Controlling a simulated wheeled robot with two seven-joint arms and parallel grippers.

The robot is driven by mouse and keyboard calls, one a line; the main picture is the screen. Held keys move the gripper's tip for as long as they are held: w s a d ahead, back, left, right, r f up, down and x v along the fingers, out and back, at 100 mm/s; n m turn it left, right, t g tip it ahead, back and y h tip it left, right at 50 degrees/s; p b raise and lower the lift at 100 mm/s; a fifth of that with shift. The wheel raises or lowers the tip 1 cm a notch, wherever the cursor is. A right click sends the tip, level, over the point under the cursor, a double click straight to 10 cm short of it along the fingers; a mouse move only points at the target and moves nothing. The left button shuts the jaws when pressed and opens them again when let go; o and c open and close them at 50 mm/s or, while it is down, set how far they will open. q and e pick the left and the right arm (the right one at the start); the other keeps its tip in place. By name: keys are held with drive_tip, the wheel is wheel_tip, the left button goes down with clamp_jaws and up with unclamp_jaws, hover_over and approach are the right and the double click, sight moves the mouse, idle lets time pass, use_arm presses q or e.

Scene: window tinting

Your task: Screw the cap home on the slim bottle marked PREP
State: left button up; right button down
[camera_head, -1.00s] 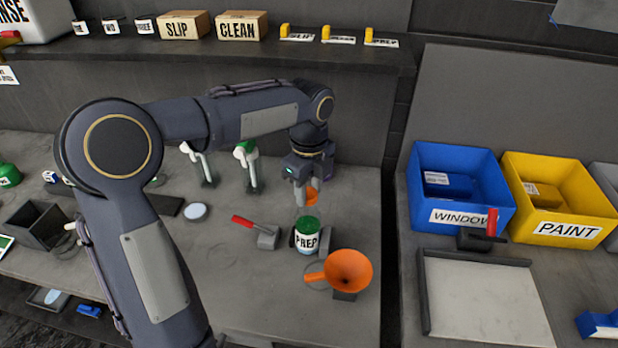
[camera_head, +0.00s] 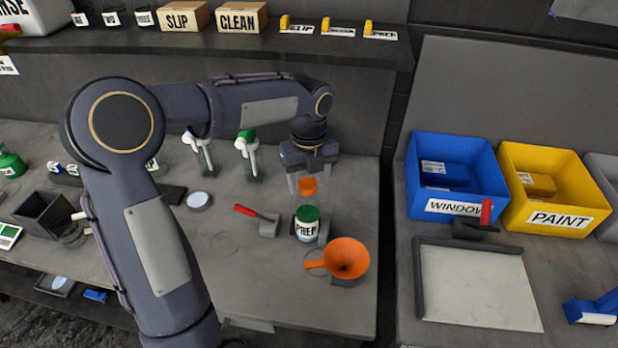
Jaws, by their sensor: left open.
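A bottle marked PREP (camera_head: 306,230) stands upright on the bench, with a green top and a white label. Dark holder parts sit close beside it. My left gripper (camera_head: 308,185) is above and behind the bottle, pointing down, with its two fingers apart. A small orange piece (camera_head: 308,187) shows between the fingers. I cannot tell whether it is the cap, whether the fingers touch it or what it rests on. The gripper is apart from the bottle. My right gripper is out of view.
An orange funnel (camera_head: 345,257) stands just in front of the bottle. A red-handled tool (camera_head: 258,217) is to its left, and spray bottles (camera_head: 247,155) stand behind. Blue (camera_head: 455,207) and yellow (camera_head: 560,218) bins are right. The bench front left of the funnel is clear.

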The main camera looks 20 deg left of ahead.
use_arm(q)
drive_tip(key=n, duration=0.7)
drive_tip(key=shift+n, duration=0.4)
drive_tip(key=n, duration=0.6)
drive_tip(key=shift+c, duration=0.3)
drive_tip(key=c, duration=1)
drive_tip(key=shift+c, duration=0.2)
